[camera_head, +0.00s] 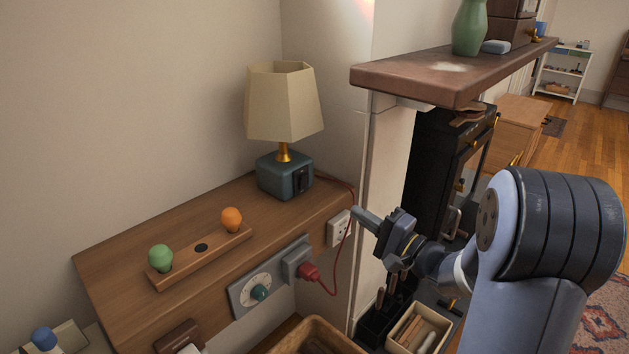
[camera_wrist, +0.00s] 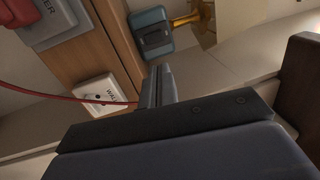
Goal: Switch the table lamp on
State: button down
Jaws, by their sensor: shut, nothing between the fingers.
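The table lamp (camera_head: 284,103) stands at the back right of the wooden shelf, with a cream shade and blue-grey base (camera_head: 279,178). Its shade shows no glow. A dark switch panel (camera_head: 303,178) is on the base's right face; its setting is too small to tell. The base (camera_wrist: 148,22) also shows in the wrist view, beyond my fingertips. A red cord runs from the lamp to a red plug (camera_head: 308,272) at a grey box (camera_head: 297,259). My gripper (camera_head: 360,214) is shut and empty, right of and apart from the lamp.
A dial plate (camera_head: 250,292) is on the shelf's front. A holder (camera_head: 200,257) with green and orange balls lies on the shelf. The mantel (camera_head: 450,76) overhangs at the right.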

aim_at(305, 178)
dwell(0.3)
jog(key=x, duration=1.3)
jog(key=shift+w+a, duration=0.15)
jog(key=shift+a, duration=0.05)
jog(key=shift+w+a+r, duration=0.1)
jog(key=shift+w+a, duration=0.05)
jog(key=shift+a, duration=0.05)
jog(key=shift+r, duration=0.1)
jog(key=shift+w+a+r, duration=0.15)
jog(key=shift+r, duration=0.05)
jog(key=shift+f, duration=0.15)
